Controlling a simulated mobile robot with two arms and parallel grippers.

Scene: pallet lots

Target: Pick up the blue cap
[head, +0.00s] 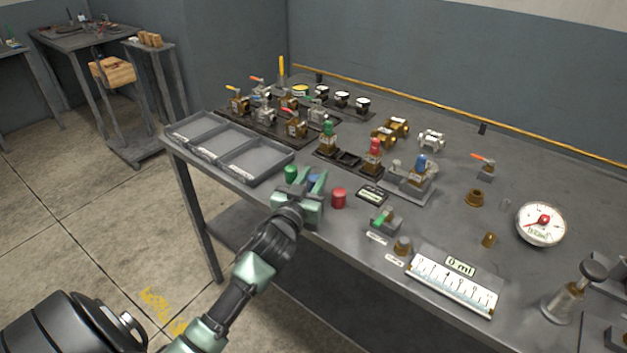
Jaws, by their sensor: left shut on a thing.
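The blue cap (313,179) is at the front edge of the workbench, between the fingers of my left gripper (308,184). My left gripper is shut on it, and the fingers hide much of the cap. I cannot tell whether the cap still touches the bench top. A green cap (291,173) stands just left of the gripper, and a red cap (339,197) stands just to its right. My right gripper is not in view.
A grey three-compartment tray (262,171) lies empty at the bench's left end. Valves stand on a dark board (262,124) behind it. A fixture with a blue-topped valve (421,163), a scale plate (452,283) and a dial gauge (541,223) are to the right.

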